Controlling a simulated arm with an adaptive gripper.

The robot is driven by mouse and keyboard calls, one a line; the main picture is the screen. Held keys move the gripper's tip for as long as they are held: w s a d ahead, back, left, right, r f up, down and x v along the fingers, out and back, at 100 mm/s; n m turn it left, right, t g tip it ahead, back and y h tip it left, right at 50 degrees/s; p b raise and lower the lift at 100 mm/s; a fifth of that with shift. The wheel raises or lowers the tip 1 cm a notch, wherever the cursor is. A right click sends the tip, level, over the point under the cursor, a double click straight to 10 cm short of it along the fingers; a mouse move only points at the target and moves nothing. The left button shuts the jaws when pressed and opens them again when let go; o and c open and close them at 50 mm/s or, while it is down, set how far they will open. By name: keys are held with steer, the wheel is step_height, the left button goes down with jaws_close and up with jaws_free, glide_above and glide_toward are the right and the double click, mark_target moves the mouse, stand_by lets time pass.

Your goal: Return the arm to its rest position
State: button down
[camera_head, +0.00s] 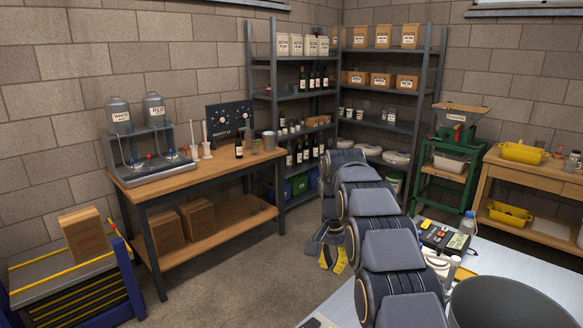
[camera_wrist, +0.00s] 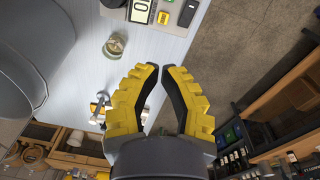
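My arm reaches out from the bottom of the head view, over the edge of the pale worktop (camera_head: 340,300). My gripper (camera_head: 333,264) hangs beyond that edge, partly hidden by my arm links. In the wrist view my gripper (camera_wrist: 160,70) shows two yellow stepped fingers with black inner pads. The fingertips touch nothing that I can see.
On the worktop are a dark device with yellow parts (camera_head: 444,238), a clear bottle with a blue cap (camera_head: 467,222) and a large grey vessel (camera_head: 510,305). A round glass item (camera_wrist: 115,45) shows in the wrist view. A wooden bench (camera_head: 200,165) and shelves (camera_head: 262,105) stand behind; open floor (camera_head: 240,270) lies left.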

steer(key=s+d+r+n+g, duration=0.1)
steer(key=s+r+n, duration=0.15)
steer(key=s, duration=0.75)
steer(key=s+r+n, duration=0.1)
steer(key=s+r, duration=0.3)
steer(key=s, duration=0.6)
steer(key=s+f+n, duration=0.1)
steer(key=s+n, duration=0.1)
steer(key=s, duration=0.8)
steer(key=s+f+n, duration=0.1)
steer(key=s+f, duration=0.1)
steer(key=s, duration=0.8)
steer(key=shift+s+f+n+g+y, duration=0.3)
steer(key=shift+s+n+g, duration=0.05)
steer(key=shift+s+g, duration=0.05)
